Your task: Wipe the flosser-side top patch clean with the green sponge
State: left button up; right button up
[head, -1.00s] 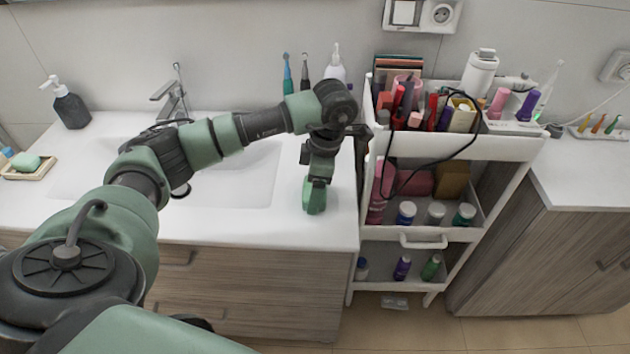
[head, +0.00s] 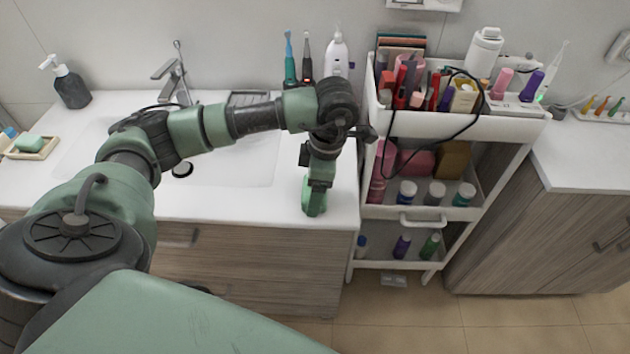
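My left gripper (head: 315,196) hangs pointing down over the right end of the white sink counter, close to the cart. A green block-like shape shows at its tip; I cannot tell whether it is the sponge or part of the gripper, and the fingers' opening is hidden. A pale green bar (head: 28,142), soap or sponge, lies in a dish at the far left. A white nozzle-topped device (head: 337,55), possibly the flosser, stands at the counter's back right beside two toothbrushes (head: 291,60). No dirty patch is clearly visible. My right gripper is not in view.
The white cart (head: 453,124) stands right of the counter, its top tray crowded with cosmetics and a black cable (head: 440,158) looping over its front. A wooden cabinet (head: 560,240) with a white top is farther right. The basin (head: 235,165) lies partly behind my arm.

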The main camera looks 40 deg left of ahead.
pick_arm(q)
jog(key=shift+r+p, duration=1.9)
jog(key=shift+r, duration=1.55)
